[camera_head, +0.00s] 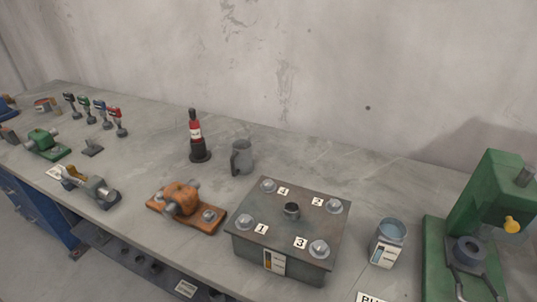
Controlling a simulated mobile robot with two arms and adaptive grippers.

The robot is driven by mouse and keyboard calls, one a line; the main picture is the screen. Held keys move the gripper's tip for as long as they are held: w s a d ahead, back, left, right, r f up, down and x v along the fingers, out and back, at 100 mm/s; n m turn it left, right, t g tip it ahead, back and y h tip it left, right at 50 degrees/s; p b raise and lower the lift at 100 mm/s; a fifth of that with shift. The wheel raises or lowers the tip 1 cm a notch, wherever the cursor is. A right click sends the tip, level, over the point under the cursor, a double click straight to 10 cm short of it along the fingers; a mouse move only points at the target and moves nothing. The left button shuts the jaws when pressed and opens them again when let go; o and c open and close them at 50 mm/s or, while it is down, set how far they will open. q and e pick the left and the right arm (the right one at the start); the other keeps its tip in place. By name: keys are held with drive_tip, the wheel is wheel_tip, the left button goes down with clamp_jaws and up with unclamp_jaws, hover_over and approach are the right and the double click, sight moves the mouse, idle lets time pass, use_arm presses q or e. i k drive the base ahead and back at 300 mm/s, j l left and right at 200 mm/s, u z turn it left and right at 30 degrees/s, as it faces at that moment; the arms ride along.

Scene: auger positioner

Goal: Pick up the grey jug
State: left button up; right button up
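The grey jug (243,157) stands upright on the grey workbench (340,165), just right of a red and black bottle and behind a metal box. Its handle shows on its left side, toward the front. Nothing is touching it. Neither of my grippers is in view.
A red and black bottle (197,138) stands close left of the jug. In front are an orange device (183,203) and a metal box (290,234) with numbered labels. A jar (387,244) and a green machine (487,225) are on the right. A wall (300,60) is behind.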

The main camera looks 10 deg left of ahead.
sight(241, 160)
drive_tip(key=j+z, duration=0.3)
drive_tip(key=j, duration=0.6)
drive_tip(key=j+z, duration=0.35)
drive_tip(key=j, duration=0.6)
